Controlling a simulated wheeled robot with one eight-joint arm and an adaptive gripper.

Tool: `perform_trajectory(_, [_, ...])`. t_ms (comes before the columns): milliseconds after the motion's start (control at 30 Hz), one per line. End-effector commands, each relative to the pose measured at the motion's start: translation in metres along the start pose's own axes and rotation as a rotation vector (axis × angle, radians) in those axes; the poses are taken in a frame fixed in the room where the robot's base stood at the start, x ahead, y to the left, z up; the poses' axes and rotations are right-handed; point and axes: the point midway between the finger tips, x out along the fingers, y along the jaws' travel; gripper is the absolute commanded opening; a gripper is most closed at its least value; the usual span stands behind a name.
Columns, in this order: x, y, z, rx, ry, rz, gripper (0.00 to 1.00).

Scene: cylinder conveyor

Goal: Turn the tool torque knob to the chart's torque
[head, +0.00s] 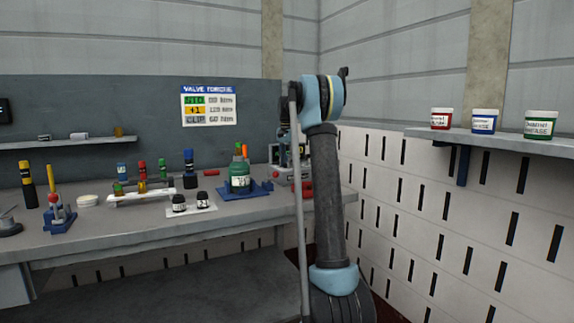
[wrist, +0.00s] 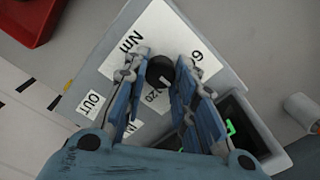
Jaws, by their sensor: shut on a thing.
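The black torque knob (wrist: 160,68) sits on a light grey tool panel (wrist: 215,55) in the wrist view. White labels round it read "Nm", "OUT" and figures that look like 60 and 120. My gripper (wrist: 160,74) has its blue fingers on both sides of the knob and is shut on it. A dark display (wrist: 238,118) with green digits is partly hidden by the right finger. In the head view the torque chart (head: 208,105), headed "VALVE TORQUE", hangs on the back panel with green, yellow and light blue rows; its figures are small. My arm hides much of the tool there.
A red bin (wrist: 28,18) lies at the wrist view's upper left, and a white cylinder (wrist: 301,108) at right. On the bench (head: 120,233) stand a green bottle (head: 239,172) and several small bottles. A shelf (head: 480,139) with tubs is at right.

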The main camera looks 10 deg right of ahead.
Motion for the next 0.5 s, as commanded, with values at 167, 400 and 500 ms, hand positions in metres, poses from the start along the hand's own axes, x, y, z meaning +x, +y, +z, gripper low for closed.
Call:
perform_trajectory(167, [-0.0004,-0.0022,0.0001,-0.002,0.001,-0.004,0.01])
perform_trajectory(400, [-0.0003,-0.0016,0.0002,-0.002,0.001,-0.003,0.46])
perform_trajectory(500, [-0.0003,-0.0012,0.0002,-0.002,0.001,-0.002,0.46])
